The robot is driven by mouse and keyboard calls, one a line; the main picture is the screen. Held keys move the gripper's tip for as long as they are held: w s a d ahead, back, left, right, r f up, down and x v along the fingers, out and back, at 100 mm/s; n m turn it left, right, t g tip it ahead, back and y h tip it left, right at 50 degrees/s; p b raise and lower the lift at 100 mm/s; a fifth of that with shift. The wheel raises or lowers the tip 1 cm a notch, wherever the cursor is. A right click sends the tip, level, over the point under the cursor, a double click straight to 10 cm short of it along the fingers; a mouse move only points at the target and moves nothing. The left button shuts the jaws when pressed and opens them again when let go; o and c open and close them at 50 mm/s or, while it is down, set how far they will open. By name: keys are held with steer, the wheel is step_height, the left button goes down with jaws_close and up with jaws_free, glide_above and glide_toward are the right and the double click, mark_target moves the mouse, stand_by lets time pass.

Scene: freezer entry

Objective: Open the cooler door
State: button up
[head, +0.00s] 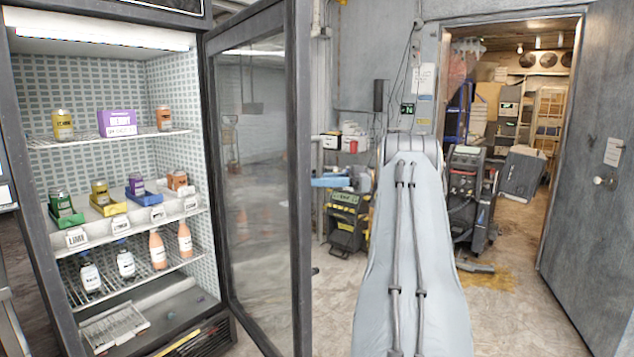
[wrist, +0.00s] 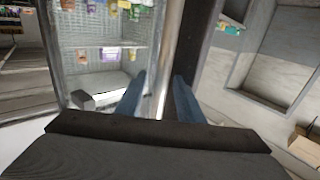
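The cooler (head: 95,85) stands at the left of the head view. Its glass door (head: 257,190), in a dark frame, stands swung out from the cabinet, and the shelves inside are exposed. My gripper (wrist: 159,76) shows in the wrist view with its two bluish fingers apart. A pale metal bar (wrist: 168,45), perhaps the door handle, runs between and beyond the fingers beside a dark frame (wrist: 201,45). I cannot tell whether the fingers touch it.
Cooler shelves hold several jars, boxes and bottles (head: 158,250). A grey room door (head: 595,180) stands open at the right, with a grey case (head: 523,172) in the room behind. A machine (head: 465,195) stands near the doorway. The floor (head: 520,315) at the front right is clear.

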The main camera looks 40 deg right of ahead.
steer(key=b+v, duration=0.3)
steer(key=v, duration=0.4)
steer(key=shift+s+d, duration=0.25)
steer(key=shift+d, duration=0.05)
stand_by(0.4)
